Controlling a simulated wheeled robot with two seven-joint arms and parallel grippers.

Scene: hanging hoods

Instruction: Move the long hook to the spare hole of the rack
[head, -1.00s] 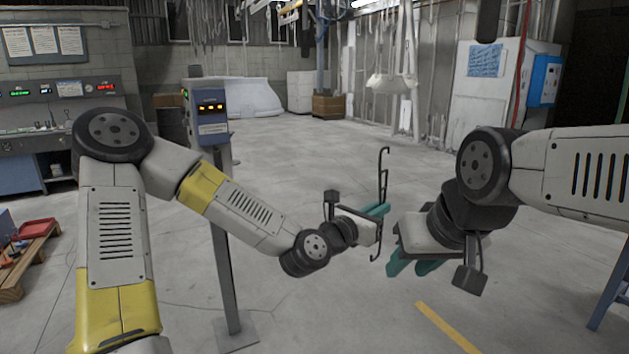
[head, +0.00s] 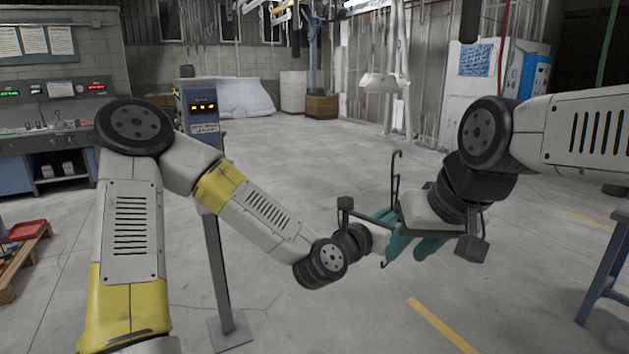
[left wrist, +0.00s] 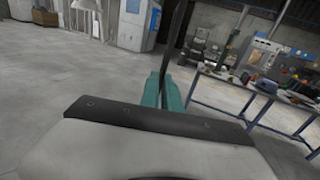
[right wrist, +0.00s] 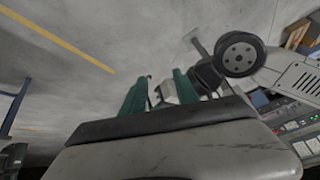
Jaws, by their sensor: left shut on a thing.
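The long hook (head: 396,182) is a thin dark rod with a curled top and a curved lower end, held upright in the head view. My left gripper (head: 383,217) is shut on it. In the left wrist view, the dark rod (left wrist: 176,40) rises at its teal fingers (left wrist: 163,92). My right gripper (head: 413,246) is close beside the hook, with its fingers apart. In the right wrist view, its teal fingers (right wrist: 160,92) stand open, with part of my left gripper seen between them. I cannot tell whether they touch the hook. The rack is not recognisable in these views.
A grey post with a control box (head: 203,108) stands behind my left arm. A blue-legged table (head: 605,260) is at the right edge. A wooden pallet with a red tray (head: 25,231) is at the left. The floor ahead is clear.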

